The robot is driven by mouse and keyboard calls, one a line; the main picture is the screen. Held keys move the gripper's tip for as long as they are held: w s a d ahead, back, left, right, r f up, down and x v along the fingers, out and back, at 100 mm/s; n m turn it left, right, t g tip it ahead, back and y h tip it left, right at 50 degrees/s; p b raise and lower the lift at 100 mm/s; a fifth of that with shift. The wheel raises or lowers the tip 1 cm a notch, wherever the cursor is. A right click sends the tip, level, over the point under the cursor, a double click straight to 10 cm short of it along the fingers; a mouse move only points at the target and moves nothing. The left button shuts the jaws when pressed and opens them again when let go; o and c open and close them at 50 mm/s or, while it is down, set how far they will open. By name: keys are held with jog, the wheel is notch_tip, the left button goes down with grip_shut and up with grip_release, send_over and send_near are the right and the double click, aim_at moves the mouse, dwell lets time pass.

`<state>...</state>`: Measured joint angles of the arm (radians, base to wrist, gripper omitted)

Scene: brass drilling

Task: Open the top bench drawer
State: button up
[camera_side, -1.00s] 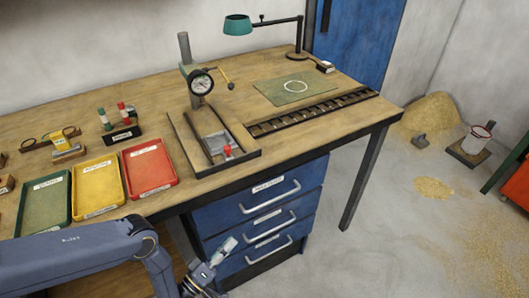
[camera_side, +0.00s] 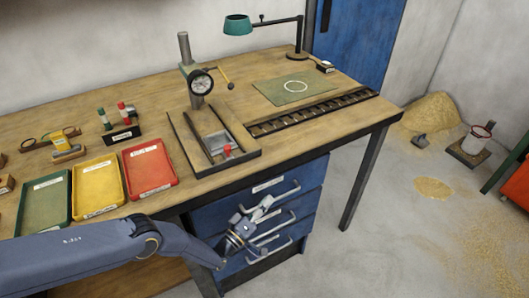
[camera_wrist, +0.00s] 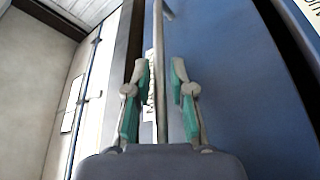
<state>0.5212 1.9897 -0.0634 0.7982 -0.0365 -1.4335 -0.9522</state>
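The top bench drawer (camera_side: 308,176) is a blue front under the bench with a white label and a pale bar handle (camera_side: 286,190). It looks shut. My gripper (camera_side: 264,207) is in front of it, its fingers overlapping the left part of the handle in the side view. In the wrist view my gripper (camera_wrist: 160,72) is open, its grey and green fingers apart. A pale handle bar (camera_wrist: 160,45) runs lengthwise in the gap between them, with no clear contact on either finger. Whether the bar is fully within the fingers' depth cannot be told.
Two lower blue drawers with similar handles sit below, partly behind my arm. The wooden bench top (camera_side: 330,120) overhangs the drawers. A dark bench leg (camera_side: 362,178) stands to the right.

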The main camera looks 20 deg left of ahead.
jog(key=shift+w, duration=0.1)
jog(key=shift+c, duration=0.4)
grip_shut()
